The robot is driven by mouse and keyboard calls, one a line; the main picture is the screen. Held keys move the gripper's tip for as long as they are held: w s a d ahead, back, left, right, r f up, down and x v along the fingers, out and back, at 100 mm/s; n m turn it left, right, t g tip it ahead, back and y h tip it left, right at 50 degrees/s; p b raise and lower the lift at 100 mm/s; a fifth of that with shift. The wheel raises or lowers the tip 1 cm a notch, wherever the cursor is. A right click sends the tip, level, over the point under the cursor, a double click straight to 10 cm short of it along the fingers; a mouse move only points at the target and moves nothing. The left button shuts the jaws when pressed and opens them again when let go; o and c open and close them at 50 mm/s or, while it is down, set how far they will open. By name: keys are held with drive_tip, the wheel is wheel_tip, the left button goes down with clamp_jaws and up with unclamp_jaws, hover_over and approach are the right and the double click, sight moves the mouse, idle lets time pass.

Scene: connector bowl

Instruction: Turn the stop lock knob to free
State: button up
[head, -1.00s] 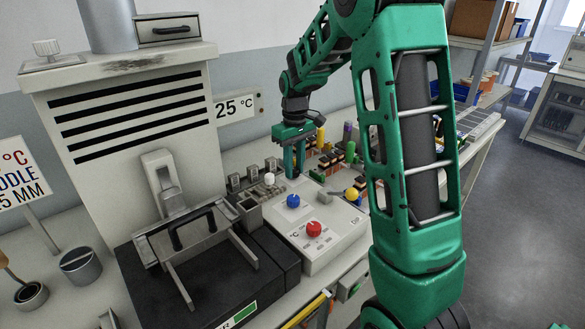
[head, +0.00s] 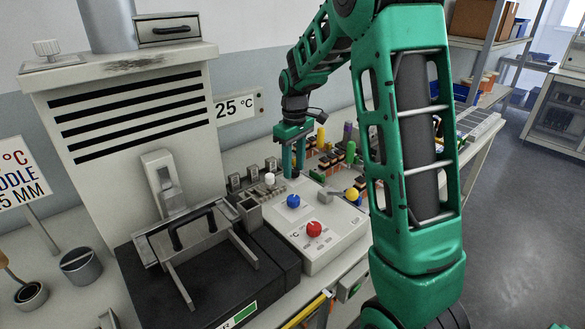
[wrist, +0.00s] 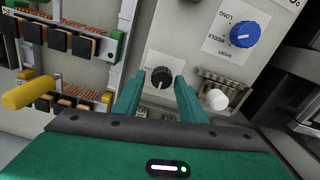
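In the wrist view a small black knob (wrist: 161,78) with a light pointer mark sits on a pale panel. It appears to be the stop lock knob; its label is not readable. My gripper (wrist: 159,75) is open, with one green finger on each side of the knob and a narrow gap showing on both sides. I cannot tell how deep the fingertips reach beside it. In the head view my gripper (head: 293,174) points down at the back of the control box (head: 330,240), and the black knob is not visible there.
A blue knob (wrist: 243,32) with position labels and a white knob (wrist: 217,100) lie right of my gripper. Racks of connector parts (wrist: 62,40) and a yellow handle (wrist: 28,93) lie left. A red knob (head: 314,229) and a yellow knob (head: 352,194) are nearer the box's front.

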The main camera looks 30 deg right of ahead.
sight(294, 169)
drive_tip(key=shift+s+f, duration=0.1)
drive_tip(key=shift+s, duration=0.05)
wheel_tip(294, 169, up, 11)
drive_tip(key=shift+f, duration=0.15)
idle(0.5)
idle(0.4)
drive_tip(key=s+f+m, duration=0.2)
drive_tip(key=s+m, duration=0.1)
drive_tip(key=s, duration=0.9)
drive_tip(key=s+d+f+m, duration=0.1)
drive_tip(key=s+m, duration=0.3)
drive_tip(key=s, duration=0.8)
drive_tip(key=s+f+m, duration=0.3)
drive_tip(key=s, duration=0.9)
drive_tip(key=shift+d+m, duration=0.3)
